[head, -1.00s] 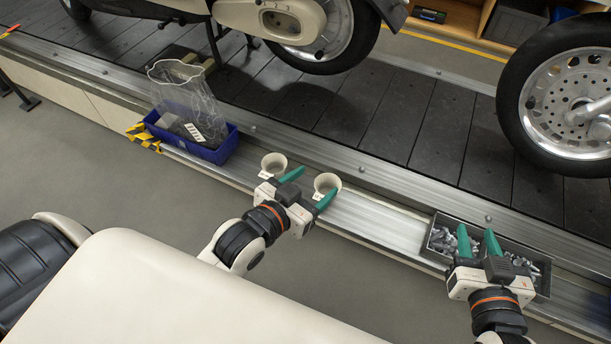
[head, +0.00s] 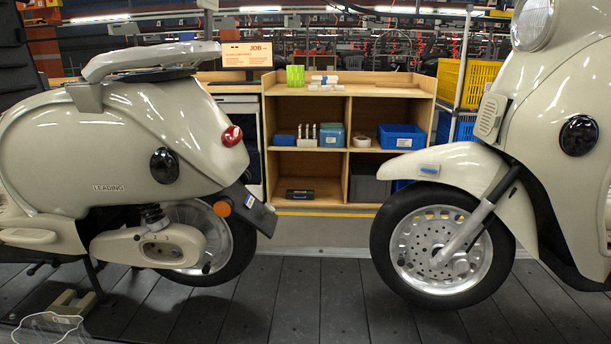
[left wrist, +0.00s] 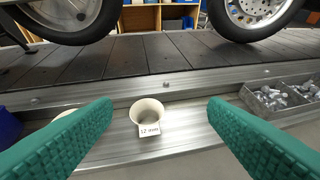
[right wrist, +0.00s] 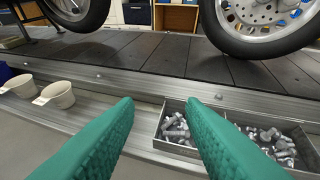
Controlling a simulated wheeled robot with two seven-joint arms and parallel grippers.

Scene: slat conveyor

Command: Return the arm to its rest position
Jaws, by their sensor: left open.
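My left gripper (left wrist: 160,108) is open and empty in the left wrist view, its green fingers wide apart. A pale cup labelled 12 mm (left wrist: 148,111) stands on the metal ledge beyond and between them. A second cup (left wrist: 66,118) is mostly hidden by the left finger. My right gripper (right wrist: 160,103) has its fingers apart with nothing between them, facing a grey metal tray (right wrist: 176,150) of bolts that its right finger partly covers. Both cups also show in the right wrist view, the nearer one (right wrist: 59,95) to the left of the gripper. The head view shows neither gripper.
Two cream scooters, one at left (head: 130,140) and one at right (head: 470,160), stand over the dark slat conveyor (head: 310,300). A wooden shelf (head: 350,90) with blue bins is behind. A blue bin (left wrist: 8,127) sits at the left wrist view's edge.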

